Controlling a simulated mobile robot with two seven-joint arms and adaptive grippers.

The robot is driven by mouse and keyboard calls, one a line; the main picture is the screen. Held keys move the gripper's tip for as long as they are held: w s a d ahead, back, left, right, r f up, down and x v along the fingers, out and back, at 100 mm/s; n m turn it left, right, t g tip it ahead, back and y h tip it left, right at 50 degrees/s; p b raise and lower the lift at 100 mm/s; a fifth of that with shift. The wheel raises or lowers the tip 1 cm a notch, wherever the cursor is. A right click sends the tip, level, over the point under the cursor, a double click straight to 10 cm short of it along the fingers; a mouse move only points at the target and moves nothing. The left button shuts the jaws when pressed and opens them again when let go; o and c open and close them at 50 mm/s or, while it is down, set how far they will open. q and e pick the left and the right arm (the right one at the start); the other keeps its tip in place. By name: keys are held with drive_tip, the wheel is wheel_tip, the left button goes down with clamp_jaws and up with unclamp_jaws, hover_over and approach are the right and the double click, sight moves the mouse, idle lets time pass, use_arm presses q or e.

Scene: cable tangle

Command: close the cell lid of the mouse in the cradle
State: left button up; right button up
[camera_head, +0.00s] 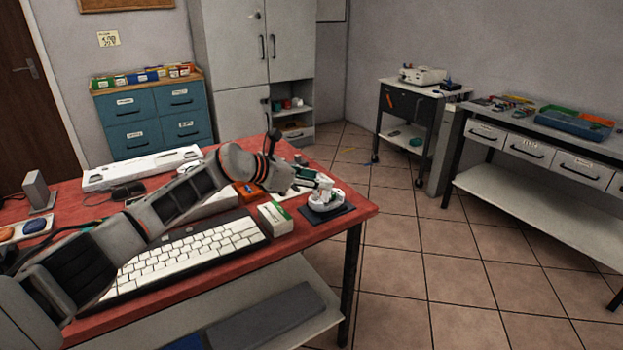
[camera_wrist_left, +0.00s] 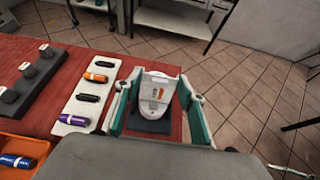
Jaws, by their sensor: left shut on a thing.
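The white mouse (camera_head: 324,205) sits in its cradle on a dark base (camera_head: 345,211) near the right corner of the red table. The mouse also shows in the left wrist view (camera_wrist_left: 152,101), with small orange marks on its upper face. My left gripper (camera_head: 322,186) is over the mouse. My right gripper is in neither view.
A white-and-green box (camera_head: 274,217) and a white keyboard (camera_head: 190,257) lie left of the cradle. In the wrist view, a white tray (camera_wrist_left: 87,104) holds several cells, beside a dark block (camera_wrist_left: 30,85) and an orange tray (camera_wrist_left: 38,151). Beyond the table's right edge is open floor.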

use_arm(q)
drive_tip(key=shift+w+d+f+g+y, duration=0.15)
drive_tip(key=shift+w+d+g+y, duration=0.2)
drive_tip(key=shift+y, duration=0.25)
drive_tip(key=shift+d+g, duration=0.15)
drive_tip(key=shift+g, duration=0.1)
drive_tip(key=o, duration=1.1)
drive_tip(key=v, duration=1.2)
drive_tip(key=shift+d, duration=0.2)
